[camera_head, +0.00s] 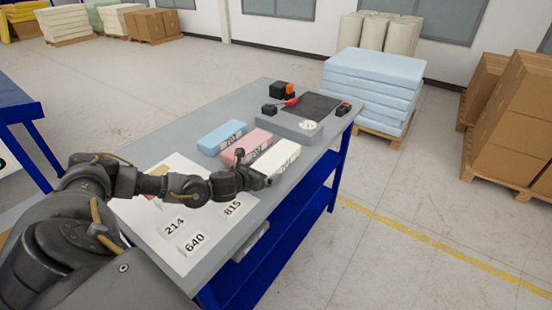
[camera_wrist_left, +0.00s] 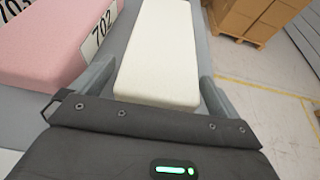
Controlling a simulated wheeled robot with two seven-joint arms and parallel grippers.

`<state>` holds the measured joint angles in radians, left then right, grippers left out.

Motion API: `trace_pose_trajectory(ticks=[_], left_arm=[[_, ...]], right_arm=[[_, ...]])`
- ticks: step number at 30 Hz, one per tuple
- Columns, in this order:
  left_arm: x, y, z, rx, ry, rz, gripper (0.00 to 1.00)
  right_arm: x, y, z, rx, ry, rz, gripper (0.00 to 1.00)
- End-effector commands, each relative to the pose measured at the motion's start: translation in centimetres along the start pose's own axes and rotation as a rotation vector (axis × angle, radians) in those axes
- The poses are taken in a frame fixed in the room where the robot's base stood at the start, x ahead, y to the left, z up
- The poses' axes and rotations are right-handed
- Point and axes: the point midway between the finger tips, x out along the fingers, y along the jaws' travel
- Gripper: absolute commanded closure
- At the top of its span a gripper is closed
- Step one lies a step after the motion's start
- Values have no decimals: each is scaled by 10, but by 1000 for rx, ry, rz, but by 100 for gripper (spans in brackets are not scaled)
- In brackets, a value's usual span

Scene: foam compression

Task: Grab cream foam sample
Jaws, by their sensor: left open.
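The cream foam sample (camera_head: 277,158) lies on the grey table at the right end of a row of foam blocks. My left gripper (camera_head: 262,177) is at its near end, open. In the left wrist view the cream block (camera_wrist_left: 162,48) runs away from my left gripper (camera_wrist_left: 155,92), with one finger on each side of its near end. I cannot tell whether the fingers touch it. My right gripper is not in view.
A pink block (camera_head: 246,147) lies just left of the cream one, and a blue block (camera_head: 222,137) beyond it. A grey device (camera_head: 285,124) stands behind them. A white sheet (camera_head: 150,226) with numbered labels covers the table's near part. Light blue foam slabs (camera_head: 372,82) are stacked behind.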

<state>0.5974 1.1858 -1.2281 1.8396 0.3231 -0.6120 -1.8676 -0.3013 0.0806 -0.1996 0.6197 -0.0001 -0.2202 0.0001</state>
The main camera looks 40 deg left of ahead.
Motion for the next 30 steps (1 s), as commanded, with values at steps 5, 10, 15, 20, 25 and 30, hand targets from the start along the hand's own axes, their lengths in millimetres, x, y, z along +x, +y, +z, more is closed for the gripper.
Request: trace_pose_trajectory(ticks=[5,10,15,20,25,30], left_arm=[[21,1,2,0,-1,1,0],[27,1,0,-1,-1,0,0],[26,1,0,-1,-1,0,3],[26,1,0,0,-1,0,24],[26,1,0,0,-1,0,42],[26,1,0,0,-1,0,42]], right_arm=[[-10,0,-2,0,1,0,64],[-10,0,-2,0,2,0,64],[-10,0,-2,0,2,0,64],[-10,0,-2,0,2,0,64],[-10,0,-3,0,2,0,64],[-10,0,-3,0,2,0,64]])
